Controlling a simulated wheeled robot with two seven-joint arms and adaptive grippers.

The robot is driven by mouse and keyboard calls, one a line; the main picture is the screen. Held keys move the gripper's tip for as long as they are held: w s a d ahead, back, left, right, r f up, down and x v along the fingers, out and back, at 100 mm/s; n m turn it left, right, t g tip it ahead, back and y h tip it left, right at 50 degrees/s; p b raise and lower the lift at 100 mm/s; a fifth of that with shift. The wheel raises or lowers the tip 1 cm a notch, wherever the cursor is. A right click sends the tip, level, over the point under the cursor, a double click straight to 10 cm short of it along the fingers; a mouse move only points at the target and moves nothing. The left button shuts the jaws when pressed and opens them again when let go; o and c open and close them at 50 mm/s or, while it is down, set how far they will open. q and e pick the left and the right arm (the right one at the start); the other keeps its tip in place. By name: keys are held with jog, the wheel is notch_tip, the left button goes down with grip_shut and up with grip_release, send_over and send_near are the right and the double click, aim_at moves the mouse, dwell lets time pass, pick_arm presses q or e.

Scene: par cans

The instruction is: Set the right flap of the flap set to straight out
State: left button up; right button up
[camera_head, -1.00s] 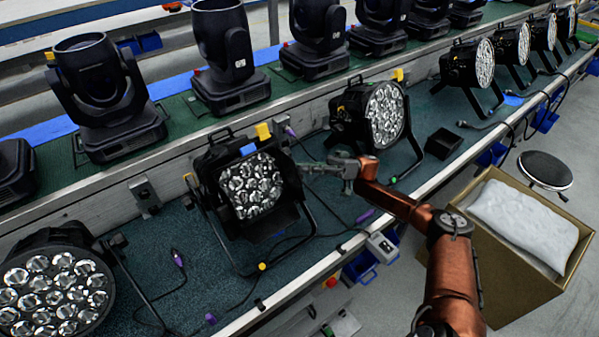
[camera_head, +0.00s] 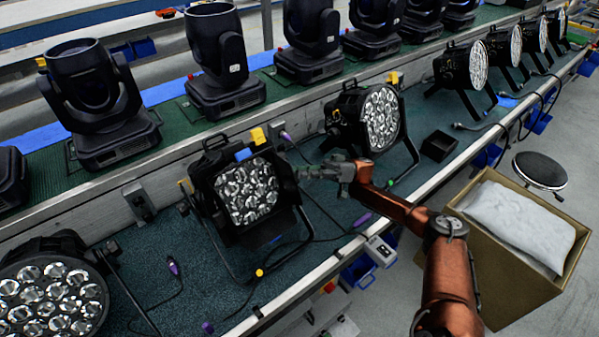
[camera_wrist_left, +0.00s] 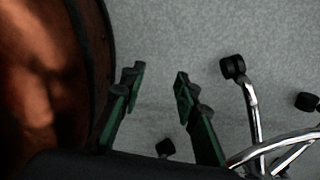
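The flap set is the black frame of flaps around the lens face of the middle par can (camera_head: 246,192) on the bench. Its right flap (camera_head: 287,187) is a dark panel at the right of the lens; its exact angle is hard to tell against the black housing. My right gripper (camera_head: 303,173) reaches in from the right, its fingertips right beside that flap. I cannot tell whether they touch it or how far apart they are. My left gripper (camera_wrist_left: 157,78) shows only in the left wrist view, with fingers apart, nothing between them and grey floor behind.
Another par can (camera_head: 380,118) stands behind my right gripper, and one (camera_head: 55,295) at the front left. Moving heads line the raised back shelf. A cardboard box (camera_head: 520,235) stands right.

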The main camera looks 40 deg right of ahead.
notch_tip(320, 180, up, 10)
dwell(0.6)
dwell(0.4)
